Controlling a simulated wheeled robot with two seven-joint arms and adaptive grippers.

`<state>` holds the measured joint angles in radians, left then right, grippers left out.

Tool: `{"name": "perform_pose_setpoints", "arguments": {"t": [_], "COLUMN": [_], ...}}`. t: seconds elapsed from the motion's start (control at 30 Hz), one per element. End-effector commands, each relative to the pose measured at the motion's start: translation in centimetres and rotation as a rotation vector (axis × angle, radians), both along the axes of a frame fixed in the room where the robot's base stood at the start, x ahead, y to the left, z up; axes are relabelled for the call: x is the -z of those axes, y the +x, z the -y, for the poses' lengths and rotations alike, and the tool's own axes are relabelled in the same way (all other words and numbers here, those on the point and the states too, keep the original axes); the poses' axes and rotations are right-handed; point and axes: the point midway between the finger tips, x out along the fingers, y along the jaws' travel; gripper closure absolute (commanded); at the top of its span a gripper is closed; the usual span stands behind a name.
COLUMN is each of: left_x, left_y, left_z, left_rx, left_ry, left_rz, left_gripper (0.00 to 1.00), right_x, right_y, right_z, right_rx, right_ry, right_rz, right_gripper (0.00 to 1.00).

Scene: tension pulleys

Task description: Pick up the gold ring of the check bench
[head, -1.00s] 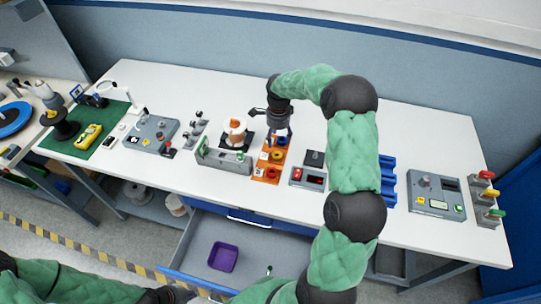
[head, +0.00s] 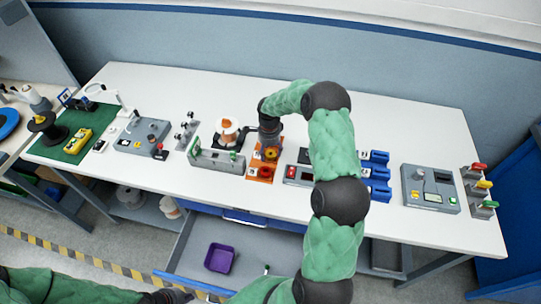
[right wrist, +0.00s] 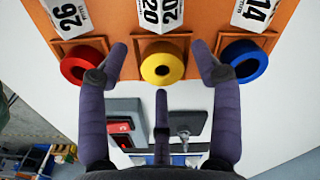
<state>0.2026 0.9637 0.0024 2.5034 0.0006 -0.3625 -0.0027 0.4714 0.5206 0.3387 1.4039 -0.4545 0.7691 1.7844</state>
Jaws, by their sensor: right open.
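The gold ring (right wrist: 162,68) sits in the middle of an orange board (right wrist: 205,18), between a red ring (right wrist: 82,66) and a blue ring (right wrist: 246,60). It also shows in the head view (head: 270,154), partly under my gripper. My right gripper (right wrist: 160,56) is open and empty, with a finger on either side of the gold ring and a third finger below it in the picture. I cannot tell whether any finger touches it. In the head view my right gripper (head: 269,146) hides the blue ring. My left gripper (head: 172,296) is at the bottom edge, its fingers unclear.
White numbered tags (right wrist: 160,12) stand behind the rings. A grey device with a copper spool (head: 228,131) is left of the board, and a device with a red display (head: 300,174) is right of it. An open drawer with a purple tray (head: 220,259) is below.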

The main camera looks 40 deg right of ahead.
Motion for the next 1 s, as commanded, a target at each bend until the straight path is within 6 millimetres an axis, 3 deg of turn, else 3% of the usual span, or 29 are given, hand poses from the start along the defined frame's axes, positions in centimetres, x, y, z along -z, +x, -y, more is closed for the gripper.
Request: {"name": "perform_pose_setpoints", "arguments": {"t": [0.3, 0.5, 0.53, 1.0], "left_x": [0.03, 0.03, 0.03, 0.02], "left_y": [0.0, 0.0, 0.0, 0.0], "left_z": [0.0, 0.0, 0.0, 0.0], "left_rx": [0.0, 0.0, 0.0, 0.0], "left_ry": [0.0, 0.0, 0.0, 0.0], "left_rz": [0.0, 0.0, 0.0, 0.0], "left_gripper": [1.0, 1.0, 1.0, 1.0], "right_x": [0.85, 0.84, 0.84, 0.1], "right_y": [0.04, 0.03, 0.02, 0.04], "right_z": [0.04, 0.02, 0.02, 0.03], "right_rx": [0.0, 0.0, 0.0, 0.0], "right_ry": [-0.001, 0.0, 0.0, -0.001], "right_rz": [0.002, 0.001, 0.001, 0.002], "right_gripper": [0.38, 0.94, 0.98, 0.98]}}
